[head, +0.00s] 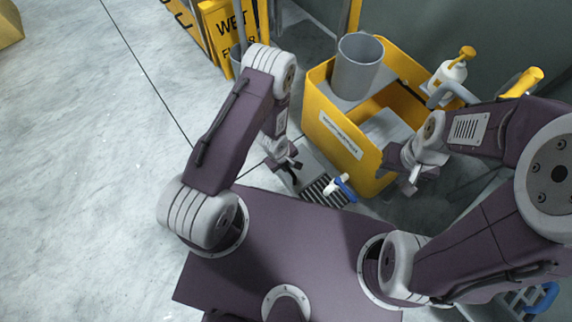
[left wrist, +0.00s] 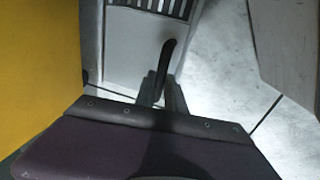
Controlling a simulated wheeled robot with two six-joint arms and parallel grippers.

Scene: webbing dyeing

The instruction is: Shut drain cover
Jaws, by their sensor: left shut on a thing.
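The drain cover (head: 307,184) is a light grey panel by the floor, between the yellow cart and my purple base. It also shows in the left wrist view (left wrist: 128,48), with dark slots at the top. A black handle (left wrist: 167,58) stands up from the plain part of the panel. My left gripper (head: 290,166) is low over the panel's left side. In the left wrist view its fingers (left wrist: 161,91) are shut on the black handle. I cannot tell whether the cover lies flush. My right gripper (head: 412,182) is beside the yellow cart; its finger opening is unclear.
The yellow cart (head: 312,118) stands just behind the drain, holding a grey bucket (head: 358,68). A blue and white tool (head: 343,187) lies over the slots. A white pump bottle (head: 452,76) stands behind. A yellow wet floor sign (head: 226,22) stands at the back.

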